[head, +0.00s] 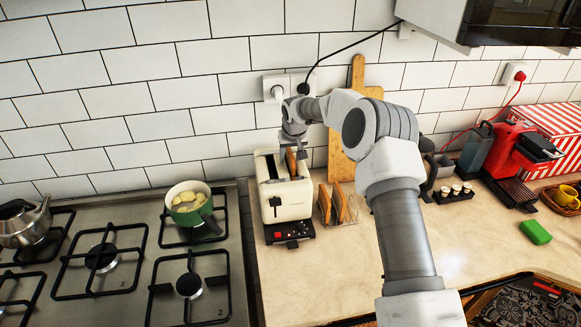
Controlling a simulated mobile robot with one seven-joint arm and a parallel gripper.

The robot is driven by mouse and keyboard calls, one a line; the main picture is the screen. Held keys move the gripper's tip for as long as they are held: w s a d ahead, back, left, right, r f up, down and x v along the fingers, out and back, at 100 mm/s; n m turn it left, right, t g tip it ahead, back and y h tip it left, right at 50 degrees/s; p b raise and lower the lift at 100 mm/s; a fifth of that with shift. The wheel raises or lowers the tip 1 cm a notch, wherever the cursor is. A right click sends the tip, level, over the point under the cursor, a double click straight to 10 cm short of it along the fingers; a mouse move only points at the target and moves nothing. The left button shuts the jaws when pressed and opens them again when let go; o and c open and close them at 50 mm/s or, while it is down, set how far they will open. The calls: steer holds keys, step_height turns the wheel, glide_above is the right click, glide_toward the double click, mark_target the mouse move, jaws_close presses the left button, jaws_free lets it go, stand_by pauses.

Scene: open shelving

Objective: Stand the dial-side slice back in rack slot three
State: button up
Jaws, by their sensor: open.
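A cream toaster (287,200) stands on the counter right of the hob, its black panel with small knobs and a red spot (290,234) facing me. A brown slice (291,162) sticks up from its right-hand slot; the left-hand slot looks empty. My gripper (294,153) points down over the toaster, open, with its fingers at the top of this slice. I cannot tell whether they touch it. A small wire rack (325,215) stands just right of the toaster with upright slices (339,203) in it. My arm is close to the rack's right side, and its slot numbers cannot be read.
A green pot (188,207) sits on the gas hob (130,290) at left. Wooden boards (357,70) lean on the tiled wall behind the rack. A red coffee machine (505,155) and a green sponge (535,232) are at right. The counter before the toaster is clear.

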jaws_close()
steer(key=shift+r, duration=0.1)
stand_by(0.3)
